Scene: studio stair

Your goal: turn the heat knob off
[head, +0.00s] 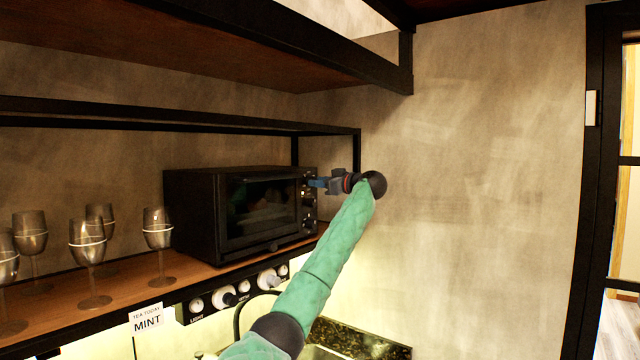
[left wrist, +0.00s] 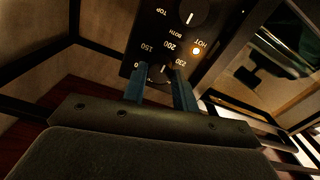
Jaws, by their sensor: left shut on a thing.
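The black toaster oven (head: 200,215) stands on the wooden shelf, its control panel at the right of its glass door. My left gripper (head: 318,182) reaches the top of that panel. In the left wrist view the blue fingers (left wrist: 160,92) are shut on the heat knob (left wrist: 163,72), one on each side. The marks 0, 150, 200 and 230 surround this knob. The fingers hide part of it, and I cannot tell its exact setting. My right gripper is not in view.
Another knob (left wrist: 192,15), marked TOP and BOTH, sits close by on the panel. Several wine glasses (head: 88,250) stand left of the oven. Knobs (head: 222,298) line the shelf's front edge near a MINT sign (head: 147,318). The wall at right is bare.

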